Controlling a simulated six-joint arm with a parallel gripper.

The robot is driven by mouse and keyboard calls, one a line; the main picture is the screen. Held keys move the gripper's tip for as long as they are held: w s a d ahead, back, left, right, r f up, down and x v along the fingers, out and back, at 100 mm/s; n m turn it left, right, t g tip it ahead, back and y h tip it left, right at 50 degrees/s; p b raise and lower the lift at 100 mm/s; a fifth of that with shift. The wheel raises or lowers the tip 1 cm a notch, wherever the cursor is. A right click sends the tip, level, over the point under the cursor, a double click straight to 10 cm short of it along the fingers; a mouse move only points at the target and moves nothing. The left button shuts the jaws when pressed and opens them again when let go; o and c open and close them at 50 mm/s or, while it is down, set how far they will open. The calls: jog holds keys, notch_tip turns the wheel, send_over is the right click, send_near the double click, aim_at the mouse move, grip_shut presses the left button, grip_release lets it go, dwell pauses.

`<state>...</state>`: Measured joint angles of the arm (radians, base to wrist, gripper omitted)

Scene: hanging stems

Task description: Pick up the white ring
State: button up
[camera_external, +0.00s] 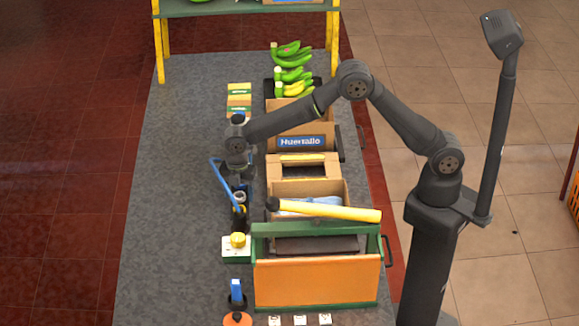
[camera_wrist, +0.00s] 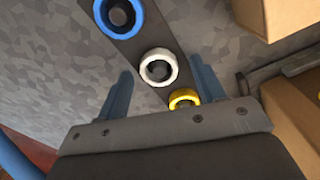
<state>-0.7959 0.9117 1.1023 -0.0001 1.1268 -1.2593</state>
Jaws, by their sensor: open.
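The white ring (camera_wrist: 146,67) sits on a dark strip on the grey mottled surface, around a dark centre, in the wrist view. A blue ring (camera_wrist: 102,14) lies beyond it at upper left and a yellow ring (camera_wrist: 173,103) nearer at lower right, in the same row. My gripper (camera_wrist: 161,69) is open, with one blue-grey finger on each side of the white ring in the picture; I cannot tell the height gap.
Cardboard boxes (camera_external: 305,139) stand right of my gripper, one with bananas (camera_external: 291,70) behind it. An orange toolbox (camera_external: 316,283) with a hammer (camera_external: 330,211) stands in front. A yellow-knobbed box (camera_external: 236,255) is nearer. The table's left side (camera_external: 170,200) is clear.

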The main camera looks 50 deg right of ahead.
jog(key=c, duration=1.2)
jog(key=shift+r, duration=0.1)
